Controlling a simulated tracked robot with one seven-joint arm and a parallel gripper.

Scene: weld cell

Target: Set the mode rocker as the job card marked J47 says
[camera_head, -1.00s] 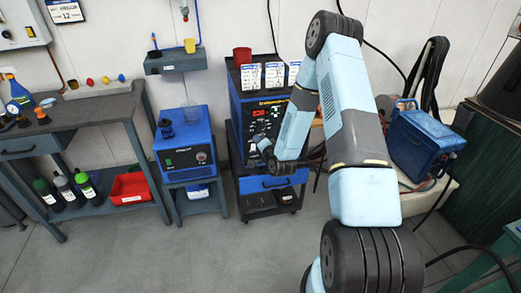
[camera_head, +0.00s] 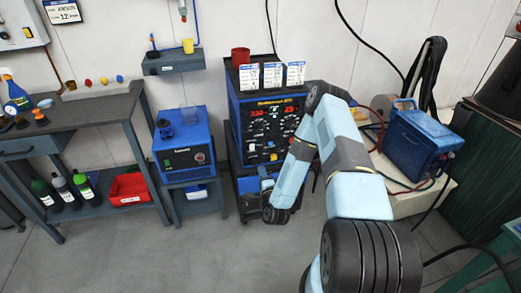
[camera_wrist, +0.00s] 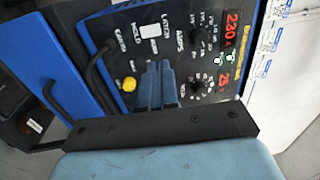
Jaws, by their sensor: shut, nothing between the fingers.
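The blue welding power source (camera_head: 235,125) stands at the back middle, with red digits lit on its dark front panel (camera_head: 283,118). Three white job cards, left (camera_head: 249,77), middle (camera_head: 273,75) and right (camera_head: 295,74), stand on its top front edge; their marks are too small to read. My gripper (camera_wrist: 164,68) is shut and empty, pointing at the panel in the wrist view; contact cannot be told. A yellow button (camera_wrist: 129,84) lies left of the fingers and a pale square (camera_wrist: 149,31) beyond them. I cannot tell which part is the mode rocker; the fingers hide some panel.
A smaller blue unit (camera_head: 184,145) stands left of the power source. A red cup (camera_head: 241,57) is on top. A blue case (camera_head: 415,140) and hoses are to the right.

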